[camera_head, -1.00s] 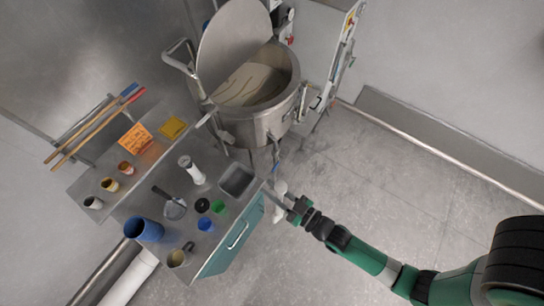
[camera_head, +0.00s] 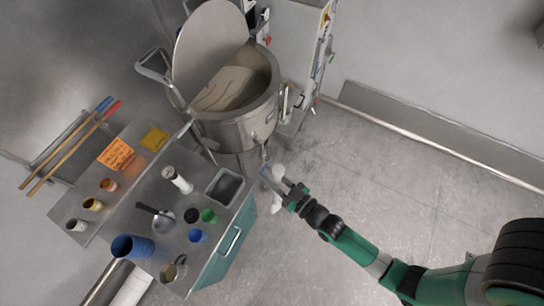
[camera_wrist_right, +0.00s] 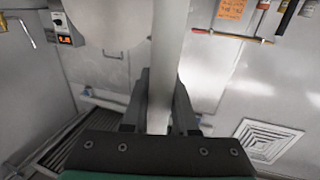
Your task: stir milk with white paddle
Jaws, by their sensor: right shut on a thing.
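A large steel kettle (camera_head: 240,128) stands at the upper middle of the head view with its round lid (camera_head: 208,42) open. Pale beige milk (camera_head: 226,90) shows inside it. My right gripper (camera_head: 284,184) is below and right of the kettle, outside it. It is shut on the white paddle (camera_head: 277,172), seen nearly end-on there. In the right wrist view, the paddle's pale shaft (camera_wrist_right: 168,50) runs upward from between the fingers (camera_wrist_right: 158,125). The paddle's far end is out of that view. My left gripper is not in view.
A steel table (camera_head: 145,195) at the left holds several cups, a blue container (camera_head: 132,247), a white-handled tool (camera_head: 178,180) and a grey bin (camera_head: 225,187). A control cabinet (camera_head: 300,40) stands right of the kettle. The floor at the right (camera_head: 400,180) is clear.

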